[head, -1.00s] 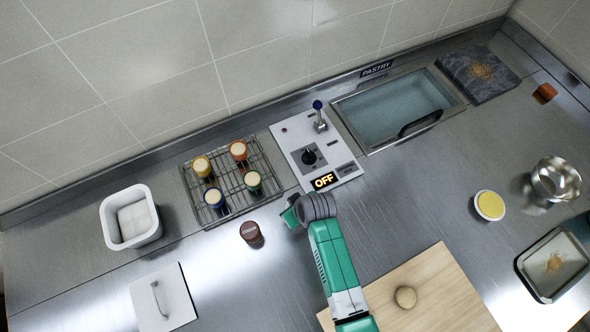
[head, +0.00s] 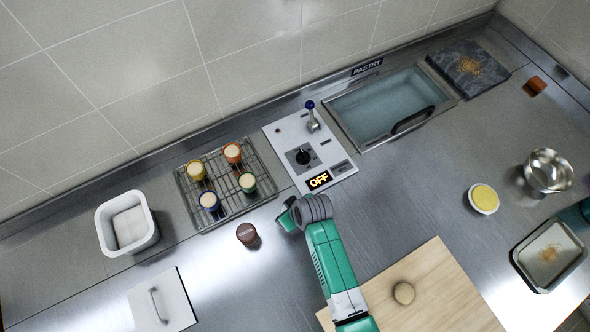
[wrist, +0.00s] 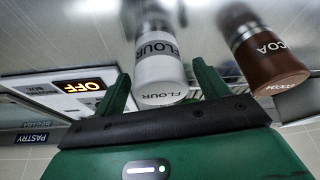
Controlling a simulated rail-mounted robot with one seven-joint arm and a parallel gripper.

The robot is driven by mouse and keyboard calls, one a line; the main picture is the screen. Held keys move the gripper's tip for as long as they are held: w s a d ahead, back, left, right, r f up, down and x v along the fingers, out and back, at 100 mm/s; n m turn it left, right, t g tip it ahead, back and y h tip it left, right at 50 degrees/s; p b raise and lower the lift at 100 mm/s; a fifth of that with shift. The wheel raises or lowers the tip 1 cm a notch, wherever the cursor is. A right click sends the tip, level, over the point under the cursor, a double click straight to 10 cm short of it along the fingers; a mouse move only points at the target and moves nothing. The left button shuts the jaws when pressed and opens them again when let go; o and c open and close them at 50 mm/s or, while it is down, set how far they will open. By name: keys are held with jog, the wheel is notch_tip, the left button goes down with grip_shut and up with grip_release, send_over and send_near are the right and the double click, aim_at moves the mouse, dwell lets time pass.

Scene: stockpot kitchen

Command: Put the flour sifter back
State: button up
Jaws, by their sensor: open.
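The flour sifter (wrist: 160,72) is a white and metal cylinder with a grey band reading FLOUR. In the wrist view it stands between the two green fingers of my gripper (wrist: 163,88), which are open with one on each side. I cannot tell whether either finger touches it. In the head view my gripper (head: 290,216) is low over the counter below the OFF panel, and the flour sifter is hidden there. The brown cocoa sifter (head: 247,234) stands just left of my gripper; it also shows in the wrist view (wrist: 266,62).
A wire rack (head: 222,207) holds several coloured jars, left of the control panel (head: 306,155). A white tub (head: 104,232), a handled lid (head: 180,306) and a wooden board (head: 440,280) lie around. A sunken basin (head: 375,105) is behind.

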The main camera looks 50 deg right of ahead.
jog(key=d+v, duration=0.1)
jog(key=v, duration=0.9)
jog(key=shift+s+a+r+p, duration=0.25)
jog(key=shift+a+r+p, duration=0.1)
jog(key=shift+a+p, duration=0.15)
jog(key=w+a+r+n+t+h, duration=0.1)
jog(key=w+r+t, duration=0.2)
jog(key=w+r, duration=0.45)
jog(key=w+a+r+t+h, duration=0.15)
jog(key=w+r, duration=0.35)
jog(key=r, duration=0.6)
jog(key=w+a+r+t, duration=0.3)
jog(key=r, duration=0.6)
jog(key=w+a+r+t, duration=0.2)
jog(key=a+r+t, duration=0.1)
jog(key=r, duration=0.6)
jog(key=s+a+r+t+y, duration=0.1)
jog(key=s+a+r+t, duration=0.2)
jog(key=r, duration=0.6)
jog(key=s+a+r+n+t+y, duration=0.1)
jog(key=s+a+r+t, duration=0.2)
jog(key=a+r, duration=0.4)
jog(key=s+a+r+t+y, duration=0.1)
jog(key=s+a+r+t, duration=0.3)
jog(key=r, duration=0.9)
jog(key=shift+a+r+n, duration=0.25)
jog(key=shift+a+n, duration=0.05)
jog(key=shift+a, duration=0.65)
